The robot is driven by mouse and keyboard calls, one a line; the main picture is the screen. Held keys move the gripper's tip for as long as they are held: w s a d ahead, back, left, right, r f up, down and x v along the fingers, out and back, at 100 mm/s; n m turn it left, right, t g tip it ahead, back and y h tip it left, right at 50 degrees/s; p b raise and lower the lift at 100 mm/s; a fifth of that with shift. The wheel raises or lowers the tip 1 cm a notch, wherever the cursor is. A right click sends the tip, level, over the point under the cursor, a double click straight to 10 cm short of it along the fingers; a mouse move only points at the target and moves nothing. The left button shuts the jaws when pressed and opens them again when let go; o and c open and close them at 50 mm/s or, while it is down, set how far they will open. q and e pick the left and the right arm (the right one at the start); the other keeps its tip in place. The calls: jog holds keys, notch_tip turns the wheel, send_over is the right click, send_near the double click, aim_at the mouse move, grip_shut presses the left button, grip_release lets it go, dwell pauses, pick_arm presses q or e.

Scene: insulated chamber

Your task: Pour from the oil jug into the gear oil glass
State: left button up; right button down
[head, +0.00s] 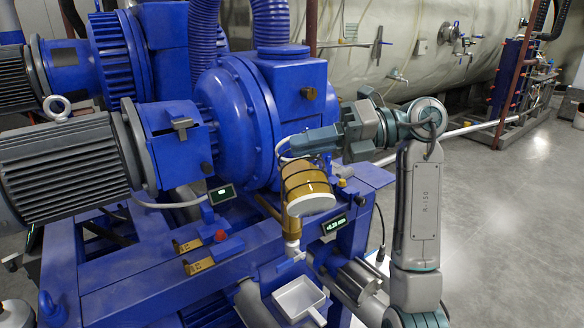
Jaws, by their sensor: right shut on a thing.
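My right gripper (296,148) reaches in from the right and is shut at the upper end of an amber-brown vessel, which seems to be the oil jug (302,178). The jug has dark bands, and a pale round face (311,205) shows at its lower end. It looks tilted. A brass-coloured elbow (292,228) shows just below it, beside the blue pump frame. I cannot tell whether the elbow touches the jug. The gear oil glass is not clearly visible; the jug may hide it. Any flow of oil cannot be made out. My left gripper is not in view.
A white tray (299,297) sits below the elbow. A small display (335,224) stands just right of the jug. The large blue pump (240,115) and grey motor (65,165) fill the left. Open grey floor (510,220) lies at the right.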

aim_at(313, 185)
jog(key=shift+w+a+r+m, duration=0.1)
jog(key=shift+w+r+m, duration=0.1)
jog(key=shift+r+m, duration=0.15)
dwell(1.6)
jog(key=s+f+n, duration=0.2)
jog(key=f, duration=0.1)
jog(key=f+n, duration=0.1)
jog(key=n, duration=0.1)
jog(key=shift+s+d+f+t+y, duration=0.25)
jog(key=shift+s+d+t+y, duration=0.1)
jog(key=shift+s+t+y, duration=0.05)
jog(key=shift+s+d, duration=0.1)
jog(key=shift+s+f+n, duration=0.2)
jog(key=shift+f+n, duration=0.25)
jog(key=s+d+f+n+y, duration=0.1)
jog(key=s+f+n, duration=0.4)
jog(key=f+n, duration=0.1)
jog(key=shift+s+f+n+t, duration=0.3)
jog(key=shift+s+f, duration=0.05)
jog(key=shift+f, duration=0.4)
jog(key=shift+d, duration=0.15)
